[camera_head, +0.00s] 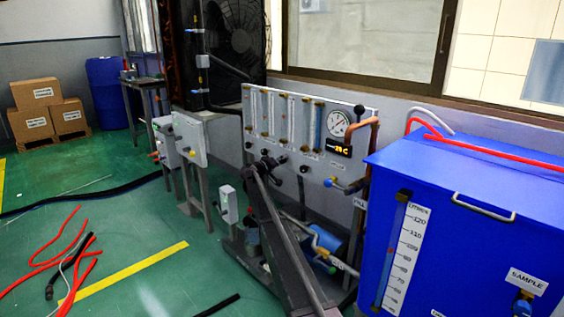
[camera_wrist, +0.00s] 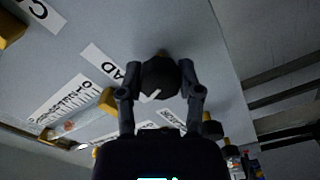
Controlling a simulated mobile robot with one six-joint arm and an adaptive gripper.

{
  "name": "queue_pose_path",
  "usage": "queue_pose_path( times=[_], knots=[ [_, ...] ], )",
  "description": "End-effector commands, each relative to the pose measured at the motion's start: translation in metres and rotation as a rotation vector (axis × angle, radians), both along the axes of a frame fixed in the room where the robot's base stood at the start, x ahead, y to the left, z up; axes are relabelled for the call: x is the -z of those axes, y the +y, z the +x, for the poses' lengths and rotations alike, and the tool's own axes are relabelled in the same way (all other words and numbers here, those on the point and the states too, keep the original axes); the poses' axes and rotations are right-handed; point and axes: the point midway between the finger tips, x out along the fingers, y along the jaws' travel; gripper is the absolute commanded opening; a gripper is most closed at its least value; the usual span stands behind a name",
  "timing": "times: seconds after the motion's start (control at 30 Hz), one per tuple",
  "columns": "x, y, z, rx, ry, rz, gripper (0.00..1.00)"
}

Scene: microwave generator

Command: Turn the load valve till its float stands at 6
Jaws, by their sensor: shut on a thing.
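The load valve's black round knob (camera_wrist: 160,77) sits on the grey panel in the wrist view, beside a label ending in "AD" (camera_wrist: 110,63). My gripper (camera_wrist: 160,82) is shut on this knob, one finger on each side. A tube with a printed scale (camera_wrist: 62,107) runs beside the label, with a yellow fitting (camera_wrist: 108,101) at its near end. The float's reading is too small and dark to tell. In the head view my gripper (camera_head: 266,164) is at the lower left of the white panel (camera_head: 312,165), and my arm hides part of the knob row.
Several flow tubes (camera_head: 291,120) stand on the panel, with a round gauge (camera_head: 338,123) and a lit display (camera_head: 340,148) at right. A blue tank (camera_head: 460,240) fills the right side. Hoses (camera_head: 75,250) lie on the green floor at left.

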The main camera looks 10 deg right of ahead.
Motion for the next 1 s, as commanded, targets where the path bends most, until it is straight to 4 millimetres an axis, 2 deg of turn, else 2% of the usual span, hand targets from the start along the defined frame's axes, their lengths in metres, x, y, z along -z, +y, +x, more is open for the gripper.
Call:
queue_pose_path(
  times=[0.23,0.27,0.3,0.37,0.83,1.0],
  knots=[
    [-0.0003,-0.0025,0.0015,0.002,0.001,-0.002,0.00],
    [-0.0003,-0.0026,0.0016,0.002,0.001,-0.002,0.52],
    [-0.0003,-0.0024,0.0016,0.002,0.001,-0.002,0.64],
    [-0.0003,-0.0021,0.0015,0.001,0.001,-0.001,0.81],
    [-0.0001,0.0002,-0.0004,0.000,0.001,-0.001,0.81],
    [-0.0001,0.0074,-0.0059,0.000,0.001,-0.001,0.81]
  ],
)
